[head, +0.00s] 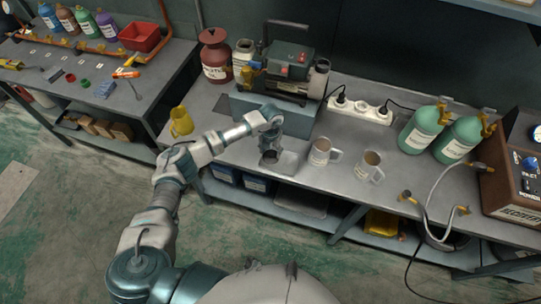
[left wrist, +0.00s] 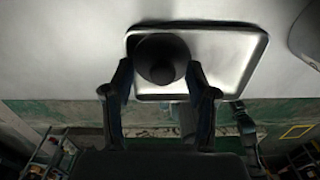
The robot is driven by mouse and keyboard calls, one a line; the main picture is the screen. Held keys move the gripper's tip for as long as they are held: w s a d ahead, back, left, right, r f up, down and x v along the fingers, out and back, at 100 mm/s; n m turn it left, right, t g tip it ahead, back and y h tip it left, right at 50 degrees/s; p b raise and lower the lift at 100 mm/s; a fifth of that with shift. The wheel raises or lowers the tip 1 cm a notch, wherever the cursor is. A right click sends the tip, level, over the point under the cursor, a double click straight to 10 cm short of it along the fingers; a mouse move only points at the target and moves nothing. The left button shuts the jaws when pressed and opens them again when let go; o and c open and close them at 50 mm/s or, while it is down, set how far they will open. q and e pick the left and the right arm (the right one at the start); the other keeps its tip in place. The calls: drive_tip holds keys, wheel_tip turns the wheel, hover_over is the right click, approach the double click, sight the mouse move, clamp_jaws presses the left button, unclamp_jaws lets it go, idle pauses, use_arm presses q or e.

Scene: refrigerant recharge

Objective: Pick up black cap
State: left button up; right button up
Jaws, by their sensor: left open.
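The black cap (left wrist: 160,58) sits on a small metal tray (left wrist: 228,84) in the left wrist view. In the head view the tray (head: 288,163) lies near the table's front edge, and the cap is small and partly hidden there by my gripper. My left gripper (left wrist: 162,72) is open, with one finger on each side of the cap's near part. I cannot tell whether the fingers touch it. In the head view my left gripper (head: 269,153) points down over the tray. My right gripper is not in view.
Two mugs stand right of the tray, the nearer one (head: 320,152) close to it. A pump (head: 287,68) on a blue-grey box (head: 268,108) stands behind my gripper. Green cylinders (head: 423,128) and a recovery unit (head: 514,185) stand at the right.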

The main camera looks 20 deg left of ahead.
use_arm(q)
drive_tip(key=shift+f, duration=0.35)
drive_tip(key=shift+d, duration=0.2)
clamp_jaws()
drive_tip(key=shift+r, duration=0.15)
